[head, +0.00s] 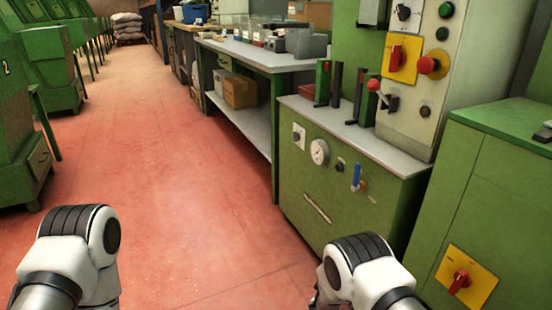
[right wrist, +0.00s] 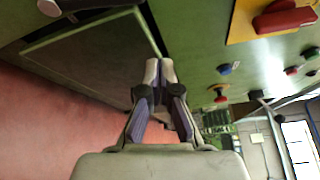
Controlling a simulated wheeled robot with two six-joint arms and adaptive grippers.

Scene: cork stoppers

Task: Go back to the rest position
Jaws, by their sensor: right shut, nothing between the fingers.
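My right gripper (right wrist: 159,72) shows in the right wrist view with its two fingertips together and nothing between them. Green machine panels and the red floor lie beyond it. In the head view my two white and black arms show at the bottom, one at the left and one right of the middle. Neither gripper's fingers can be seen in the head view. My left gripper is out of sight.
A green machine cabinet (head: 335,190) with a gauge and a blue-handled valve stands right of the middle. Another green cabinet (head: 500,190) with a red switch stands at the right. A workbench (head: 262,58) is behind. The red floor (head: 170,190) is clear.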

